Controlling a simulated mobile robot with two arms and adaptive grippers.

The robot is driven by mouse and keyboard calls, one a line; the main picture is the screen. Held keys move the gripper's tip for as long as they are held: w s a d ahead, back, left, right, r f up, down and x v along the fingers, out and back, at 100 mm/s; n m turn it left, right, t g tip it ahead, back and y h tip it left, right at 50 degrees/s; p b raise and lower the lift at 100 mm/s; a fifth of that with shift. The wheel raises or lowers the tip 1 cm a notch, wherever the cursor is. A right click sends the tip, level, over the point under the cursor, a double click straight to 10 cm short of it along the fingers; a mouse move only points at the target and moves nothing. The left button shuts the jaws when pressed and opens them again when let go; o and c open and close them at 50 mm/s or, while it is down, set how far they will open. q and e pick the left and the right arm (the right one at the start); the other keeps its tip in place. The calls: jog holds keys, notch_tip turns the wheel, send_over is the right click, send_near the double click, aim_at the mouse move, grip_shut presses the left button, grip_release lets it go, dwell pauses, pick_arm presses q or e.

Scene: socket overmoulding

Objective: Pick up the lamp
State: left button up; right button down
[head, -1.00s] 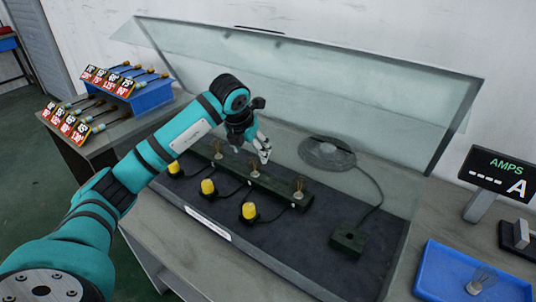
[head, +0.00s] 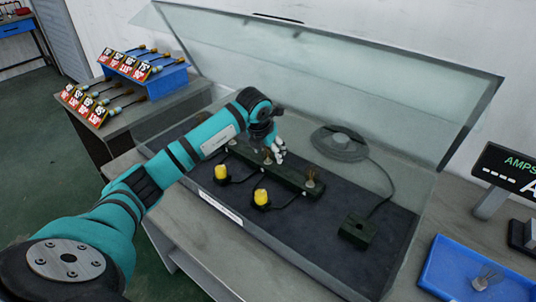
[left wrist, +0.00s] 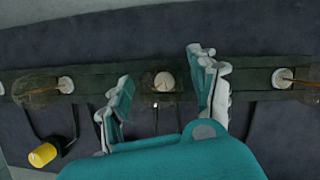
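A dark green strip (head: 290,178) in the glass-lidded case carries a row of clear glass lamps. The right lamp (head: 312,178) stands upright. The middle lamp (head: 267,158) is partly hidden by my left gripper (head: 277,153). In the left wrist view, my left gripper (left wrist: 163,92) is open. Its fingers are on either side of the middle lamp (left wrist: 164,82), with a gap on each side. The left lamp (left wrist: 38,90) and right lamp (left wrist: 284,78) show beyond the fingers. Another lamp (head: 487,277) lies in the blue tray (head: 445,270). My right gripper is not in view.
Yellow buttons (head: 261,197) on cables stand in front of the strip. A dark box (head: 357,230) and a round coil (head: 339,143) lie to the right. The raised glass lid (head: 330,75) rises behind. An AMPS display (head: 510,178) stands at right.

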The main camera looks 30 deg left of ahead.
pick_arm(q)
jog(key=c, duration=0.9)
jog(key=shift+r, duration=0.15)
